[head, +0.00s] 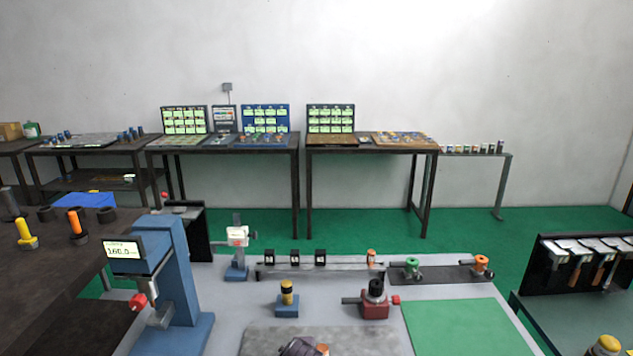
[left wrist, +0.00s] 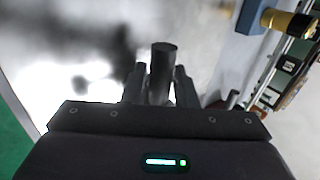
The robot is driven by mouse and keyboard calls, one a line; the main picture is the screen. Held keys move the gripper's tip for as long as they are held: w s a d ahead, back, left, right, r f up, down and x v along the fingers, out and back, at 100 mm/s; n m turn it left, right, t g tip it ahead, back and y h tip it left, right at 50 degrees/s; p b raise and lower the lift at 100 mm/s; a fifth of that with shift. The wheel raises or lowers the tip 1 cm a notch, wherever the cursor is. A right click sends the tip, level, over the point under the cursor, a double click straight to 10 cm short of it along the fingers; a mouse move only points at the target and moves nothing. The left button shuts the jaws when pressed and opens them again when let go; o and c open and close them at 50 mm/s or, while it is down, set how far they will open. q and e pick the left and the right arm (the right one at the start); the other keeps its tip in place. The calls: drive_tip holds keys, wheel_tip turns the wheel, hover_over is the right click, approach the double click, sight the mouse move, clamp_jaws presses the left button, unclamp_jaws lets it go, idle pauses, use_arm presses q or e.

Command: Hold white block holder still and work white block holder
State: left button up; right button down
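In the head view a white block (head: 237,236) sits in a small blue-based stand with an upright rod, at the left rear of the grey bench. It stands upright, and no gripper is near it. In the left wrist view my left gripper (left wrist: 160,88) has its two fingers close together on both sides of a dark grey cylinder (left wrist: 163,62), which reaches past the fingertips. What the cylinder belongs to is hidden. Neither gripper can be made out in the head view. A dark part with orange (head: 303,346) is cut off at the bottom edge; I cannot tell what it is.
A blue block with a yellow-black knob (head: 287,300) and a red fixture with a black knob (head: 375,300) stand mid-bench. A tall blue display stand (head: 178,270) is at the left. A rail with black tags (head: 295,258) runs behind. The green mat (head: 465,328) is clear.

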use_arm(q)
drive_tip(key=o, duration=0.4)
drive_tip(key=shift+c, duration=0.2)
